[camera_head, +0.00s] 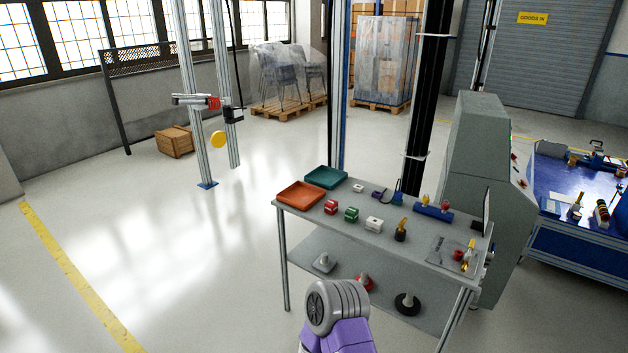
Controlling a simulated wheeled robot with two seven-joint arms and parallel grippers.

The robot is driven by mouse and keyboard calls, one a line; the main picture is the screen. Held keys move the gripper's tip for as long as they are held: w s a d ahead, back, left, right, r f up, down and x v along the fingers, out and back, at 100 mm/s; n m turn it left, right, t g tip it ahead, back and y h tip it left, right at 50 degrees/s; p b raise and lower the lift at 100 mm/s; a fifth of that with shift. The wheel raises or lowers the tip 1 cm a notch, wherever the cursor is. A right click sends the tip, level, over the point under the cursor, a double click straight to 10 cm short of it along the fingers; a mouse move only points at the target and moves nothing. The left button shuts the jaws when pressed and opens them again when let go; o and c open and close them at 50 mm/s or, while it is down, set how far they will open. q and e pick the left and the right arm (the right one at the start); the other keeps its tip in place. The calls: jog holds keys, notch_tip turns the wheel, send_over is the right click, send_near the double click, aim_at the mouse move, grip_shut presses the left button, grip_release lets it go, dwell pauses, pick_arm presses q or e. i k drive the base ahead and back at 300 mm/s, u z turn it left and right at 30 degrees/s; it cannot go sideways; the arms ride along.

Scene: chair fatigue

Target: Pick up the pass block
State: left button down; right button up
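Three small blocks stand in a row on the top of a grey two-level table: a red block (331,207), a green block (351,214) and a white block (374,224). Their markings are too small to read, so I cannot tell for sure which is the pass block; the green one is a possible match by colour. Neither of my grippers shows. Only a purple and grey link of my own arm rises at the bottom middle, in front of the table's lower shelf.
An orange tray (281,201) and a teal tray (309,180) sit at the table's left end. A dark stamp-like item (401,231), a blue rack (433,213) and small tools stand to the right. A grey cabinet (482,170) borders the table.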

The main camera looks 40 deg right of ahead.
aim_at(351, 214)
jog(key=z, duration=1.15)
jog(key=i, duration=1.6)
jog(key=z, duration=0.55)
